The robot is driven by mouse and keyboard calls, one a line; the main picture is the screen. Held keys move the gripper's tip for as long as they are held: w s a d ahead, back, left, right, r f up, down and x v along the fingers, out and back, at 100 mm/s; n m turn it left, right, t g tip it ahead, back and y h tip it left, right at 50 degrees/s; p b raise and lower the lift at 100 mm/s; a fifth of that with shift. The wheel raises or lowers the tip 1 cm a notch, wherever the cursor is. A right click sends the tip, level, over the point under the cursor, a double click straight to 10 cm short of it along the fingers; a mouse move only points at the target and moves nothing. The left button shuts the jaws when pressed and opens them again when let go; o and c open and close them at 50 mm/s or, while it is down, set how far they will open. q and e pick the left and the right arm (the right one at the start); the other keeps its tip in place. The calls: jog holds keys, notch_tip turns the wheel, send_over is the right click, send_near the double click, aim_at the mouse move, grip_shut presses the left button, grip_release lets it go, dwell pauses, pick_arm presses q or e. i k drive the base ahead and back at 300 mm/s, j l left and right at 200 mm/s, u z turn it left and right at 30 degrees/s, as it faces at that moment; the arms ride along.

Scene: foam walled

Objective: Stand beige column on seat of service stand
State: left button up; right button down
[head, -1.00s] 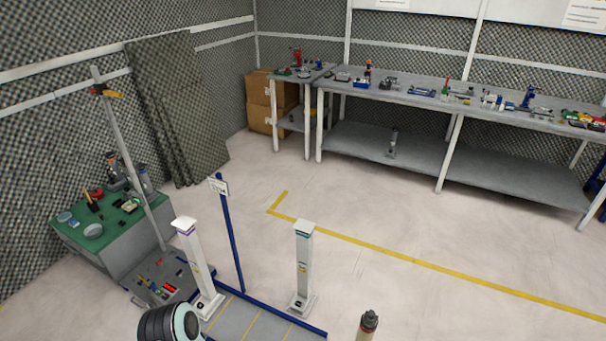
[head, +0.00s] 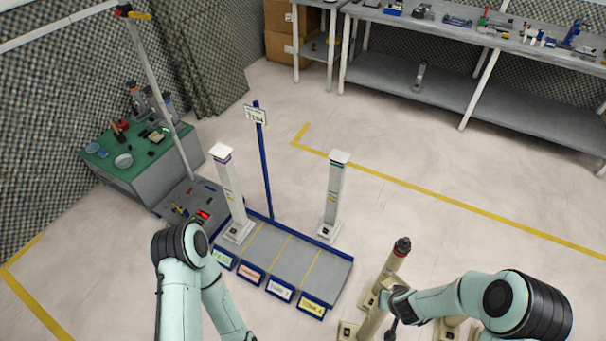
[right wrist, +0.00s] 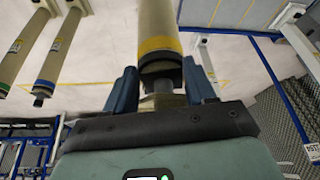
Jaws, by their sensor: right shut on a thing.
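My right gripper (head: 393,303) is shut on a beige column (head: 374,322); in the right wrist view the jaws (right wrist: 165,88) clasp this column (right wrist: 160,22) near a dark end below its yellow band. In the head view my gripper hides part of it, and its lower end is cut off. The service stand (head: 335,270) is a low grey platform with a blue frame, yellow dividing lines and labelled front seats.
Another beige column (head: 392,268) with a dark cap stands beside my right gripper. A blue post (head: 264,165) with a sign rises behind the stand. A green-topped bench (head: 105,165) is at left. Open floor lies behind the stand.

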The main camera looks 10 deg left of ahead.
aim_at(201, 199)
jog(key=j+u, duration=0.1)
jog(key=j, duration=0.85)
jog(key=i+j, duration=0.15)
jog(key=j, duration=0.8)
jog(key=i+j, duration=0.1)
jog(key=j, duration=0.3)
jog(key=j+u, duration=0.1)
jog(key=j, duration=0.25)
jog(key=i+j, duration=0.15)
jog(key=j, duration=0.25)
jog(key=i+j+u, duration=0.1)
jog(key=j, duration=0.25)
jog(key=i+j, duration=0.1)
jog(key=j, duration=0.3)
jog(key=i+j, duration=0.2)
jog(key=j, duration=0.2)
jog(key=i+j+u, duration=0.1)
jog(key=j, duration=0.3)
jog(key=i+j, duration=0.3)
jog(key=j+u, duration=0.05)
jog(key=j, duration=0.05)
